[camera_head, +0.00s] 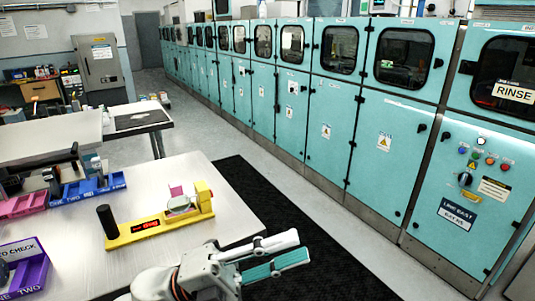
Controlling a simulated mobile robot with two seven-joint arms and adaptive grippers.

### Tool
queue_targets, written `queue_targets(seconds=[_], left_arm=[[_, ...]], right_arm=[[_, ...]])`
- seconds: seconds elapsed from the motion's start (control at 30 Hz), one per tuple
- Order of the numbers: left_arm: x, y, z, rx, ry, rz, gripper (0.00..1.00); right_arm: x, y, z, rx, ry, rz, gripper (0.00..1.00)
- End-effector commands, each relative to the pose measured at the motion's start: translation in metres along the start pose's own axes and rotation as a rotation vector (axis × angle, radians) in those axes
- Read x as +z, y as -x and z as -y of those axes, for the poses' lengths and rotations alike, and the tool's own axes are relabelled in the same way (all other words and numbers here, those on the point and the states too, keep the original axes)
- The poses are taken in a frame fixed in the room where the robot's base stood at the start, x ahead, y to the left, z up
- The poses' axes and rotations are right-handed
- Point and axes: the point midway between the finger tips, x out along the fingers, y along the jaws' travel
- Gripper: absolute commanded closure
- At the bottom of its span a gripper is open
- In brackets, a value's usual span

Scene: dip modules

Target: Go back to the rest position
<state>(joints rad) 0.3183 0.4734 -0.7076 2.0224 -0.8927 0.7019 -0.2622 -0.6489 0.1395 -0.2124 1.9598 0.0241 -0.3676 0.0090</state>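My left gripper (300,246) is at the bottom centre, past the right edge of the near table (150,265), pointing right. Its white upper finger and teal-padded lower finger lie apart with a narrow gap, and I see nothing held between them. My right gripper is not in view. A yellow stand (150,228) with a red label sits on the table, behind and left of the gripper. It bears a pale rounded piece with a pink block (176,191) at its right end. A black cylinder (107,221) stands upright at its left end.
Blue (88,190), magenta (22,205) and purple (28,275) trays stand along the table's left side. A long row of teal cabinets (362,140) lines the right, one marked RINSE. A black floor mat (270,205) lies between table and cabinets.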

Motion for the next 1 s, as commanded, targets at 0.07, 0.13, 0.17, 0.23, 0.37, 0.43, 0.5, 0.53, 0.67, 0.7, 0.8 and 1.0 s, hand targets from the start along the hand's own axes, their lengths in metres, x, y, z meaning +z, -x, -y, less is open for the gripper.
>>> queue_targets(seconds=[0.07, 0.13, 0.17, 0.23, 0.37, 0.43, 0.5, 0.53, 0.67, 0.7, 0.8, 1.0], left_arm=[[0.026, 0.018, -0.012, -0.061, 0.126, 0.176, 0.74], [0.049, 0.04, -0.025, -0.104, 0.233, 0.33, 0.74], [0.059, 0.052, -0.033, -0.119, 0.279, 0.397, 0.74], [0.076, 0.083, -0.056, -0.15, 0.391, 0.555, 0.74], [0.091, 0.153, -0.11, -0.188, 0.597, 0.843, 0.74], [0.089, 0.191, -0.14, -0.198, 0.699, 0.981, 0.74], [0.079, 0.228, -0.171, -0.202, 0.796, 1.113, 0.74], [0.073, 0.243, -0.184, -0.203, 0.836, 1.167, 0.74], [0.037, 0.305, -0.235, -0.201, 0.999, 1.383, 0.74], [0.023, 0.322, -0.249, -0.197, 1.044, 1.442, 0.74], [-0.01, 0.356, -0.277, -0.189, 1.139, 1.566, 0.74], [-0.052, 0.391, -0.304, -0.177, 1.244, 1.702, 0.74]], right_arm=[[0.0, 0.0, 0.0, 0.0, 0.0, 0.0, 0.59], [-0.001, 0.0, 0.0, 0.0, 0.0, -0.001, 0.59], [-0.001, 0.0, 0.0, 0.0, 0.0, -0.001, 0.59], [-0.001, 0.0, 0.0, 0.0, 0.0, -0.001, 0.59], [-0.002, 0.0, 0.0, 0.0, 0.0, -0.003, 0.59], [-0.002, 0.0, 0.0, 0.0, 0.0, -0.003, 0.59], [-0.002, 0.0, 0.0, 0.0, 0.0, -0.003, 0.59], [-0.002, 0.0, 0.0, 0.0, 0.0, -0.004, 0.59], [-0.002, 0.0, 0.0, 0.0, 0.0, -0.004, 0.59], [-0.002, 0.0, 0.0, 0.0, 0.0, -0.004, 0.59], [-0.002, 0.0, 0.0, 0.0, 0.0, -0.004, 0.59], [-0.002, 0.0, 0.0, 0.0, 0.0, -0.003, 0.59]])
